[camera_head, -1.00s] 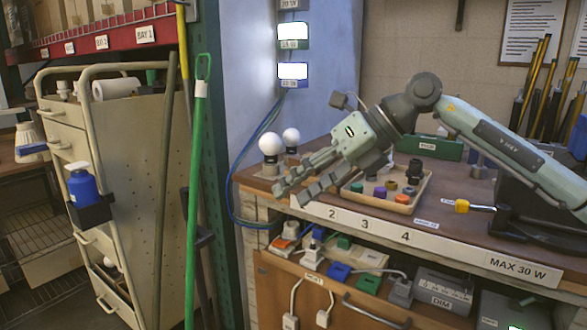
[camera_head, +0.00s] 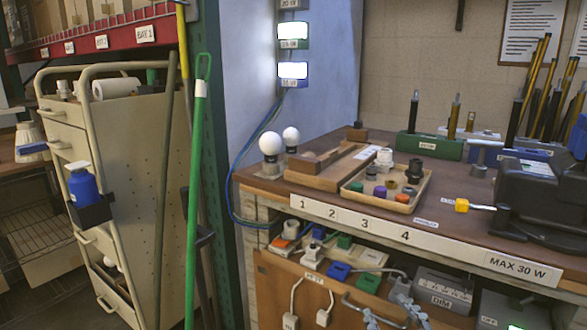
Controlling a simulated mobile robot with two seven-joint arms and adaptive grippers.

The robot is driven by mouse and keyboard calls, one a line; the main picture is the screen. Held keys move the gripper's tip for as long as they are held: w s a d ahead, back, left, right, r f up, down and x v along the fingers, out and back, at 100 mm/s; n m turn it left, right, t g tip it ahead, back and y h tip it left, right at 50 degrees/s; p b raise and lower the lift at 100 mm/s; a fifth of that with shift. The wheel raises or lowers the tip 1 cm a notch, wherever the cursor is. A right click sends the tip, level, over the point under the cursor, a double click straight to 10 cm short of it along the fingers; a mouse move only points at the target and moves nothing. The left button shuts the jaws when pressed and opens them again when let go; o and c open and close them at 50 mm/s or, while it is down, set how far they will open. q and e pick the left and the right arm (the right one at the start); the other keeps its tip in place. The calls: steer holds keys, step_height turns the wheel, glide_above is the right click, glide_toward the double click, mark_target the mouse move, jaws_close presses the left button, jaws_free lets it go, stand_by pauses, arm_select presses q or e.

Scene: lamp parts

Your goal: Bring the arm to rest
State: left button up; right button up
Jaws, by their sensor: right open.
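My right gripper (camera_head: 393,314) is low at the bottom edge of the head view, in front of the workbench. Only its grey fingertips show, spread apart with nothing between them. The rest of my right arm is out of the picture. My left gripper is not in view. Two white round bulbs (camera_head: 270,144) stand upright in dark holders at the bench's left end.
A wooden tray (camera_head: 428,190) of small coloured parts sits on the workbench (camera_head: 330,146), beside a wooden fixture (camera_head: 318,181). A dark machine (camera_head: 540,192) stands at right. Below are a shelf of sockets and a drawer handle. A cart (camera_head: 130,150) and green pole (camera_head: 196,180) stand left.

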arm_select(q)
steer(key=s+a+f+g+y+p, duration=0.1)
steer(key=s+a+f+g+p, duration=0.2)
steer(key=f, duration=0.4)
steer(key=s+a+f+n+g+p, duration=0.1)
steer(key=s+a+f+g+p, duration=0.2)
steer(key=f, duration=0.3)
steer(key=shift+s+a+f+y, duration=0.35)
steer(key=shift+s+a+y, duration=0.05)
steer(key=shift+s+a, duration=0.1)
arm_select(e)
steer(key=s+d+f+m+g, duration=0.1)
steer(key=s+d+f+g, duration=0.2)
steer(key=s+f, duration=0.3)
steer(key=s+d+f+m+g+h, duration=0.1)
steer(key=s+d+f+g, duration=0.3)
steer(key=f, duration=0.6)
steer(key=s+d+f+m+g+h, duration=0.1)
steer(key=s+d+f+g, duration=0.2)
steer(key=s+f+g, duration=0.2)
steer(key=s+f, duration=0.3)
steer(key=s, duration=0.1)
steer(key=shift+d+f, duration=0.2)
steer(key=shift+f, duration=0.2)
